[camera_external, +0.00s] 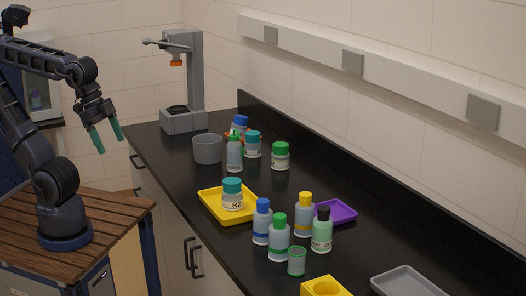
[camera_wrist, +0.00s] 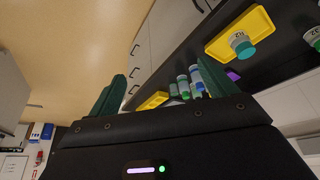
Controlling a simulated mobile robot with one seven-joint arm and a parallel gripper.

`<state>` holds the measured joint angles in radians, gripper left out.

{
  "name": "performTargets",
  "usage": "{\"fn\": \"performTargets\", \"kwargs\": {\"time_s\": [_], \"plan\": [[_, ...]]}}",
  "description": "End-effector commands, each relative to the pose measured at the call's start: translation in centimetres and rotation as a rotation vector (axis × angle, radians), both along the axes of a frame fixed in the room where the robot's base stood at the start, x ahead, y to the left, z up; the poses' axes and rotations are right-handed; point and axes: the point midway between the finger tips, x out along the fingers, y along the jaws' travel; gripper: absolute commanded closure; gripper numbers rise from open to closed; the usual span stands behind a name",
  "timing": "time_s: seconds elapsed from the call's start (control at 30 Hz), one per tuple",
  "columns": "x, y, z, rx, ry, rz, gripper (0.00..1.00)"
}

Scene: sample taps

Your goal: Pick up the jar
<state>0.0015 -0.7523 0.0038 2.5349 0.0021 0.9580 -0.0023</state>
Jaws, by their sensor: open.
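A squat jar (camera_external: 232,197) with a teal lid and a label that seems to read R2 stands upright in a yellow tray (camera_external: 212,211) on the black counter. The jar (camera_wrist: 243,46) and tray (camera_wrist: 262,16) also show at the upper right of the wrist view. Two similar jars stand farther back: one with a teal lid (camera_external: 253,147) and one with a green lid (camera_external: 280,159). My gripper (camera_external: 109,143) is open and empty, pointing down, well to the left of the counter. Its green fingers (camera_wrist: 160,85) rise from the bottom of the wrist view.
Several bottles (camera_external: 278,245) crowd the counter in front of the tray. A grey cup (camera_external: 208,149) and a grey stand (camera_external: 197,85) are behind it. A purple tray (camera_external: 343,211), yellow block (camera_external: 323,287) and grey tray (camera_external: 405,281) lie right. A wall rail runs along the back.

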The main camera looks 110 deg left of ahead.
Motion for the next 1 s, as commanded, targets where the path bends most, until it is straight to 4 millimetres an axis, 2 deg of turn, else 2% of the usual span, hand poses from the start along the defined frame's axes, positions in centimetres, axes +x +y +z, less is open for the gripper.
{"fn": "performTargets", "kwargs": {"time_s": [0.17,0.47,0.77,1.0], "plan": [[2.2,1.3,1.1,0.000,0.003,0.047,0.16],[9.8,7.6,4.1,0.002,0.004,0.203,0.16],[16.6,16.8,5.4,0.006,0.007,0.364,0.16],[20.6,25.9,5.1,0.013,0.010,0.491,0.16]]}}
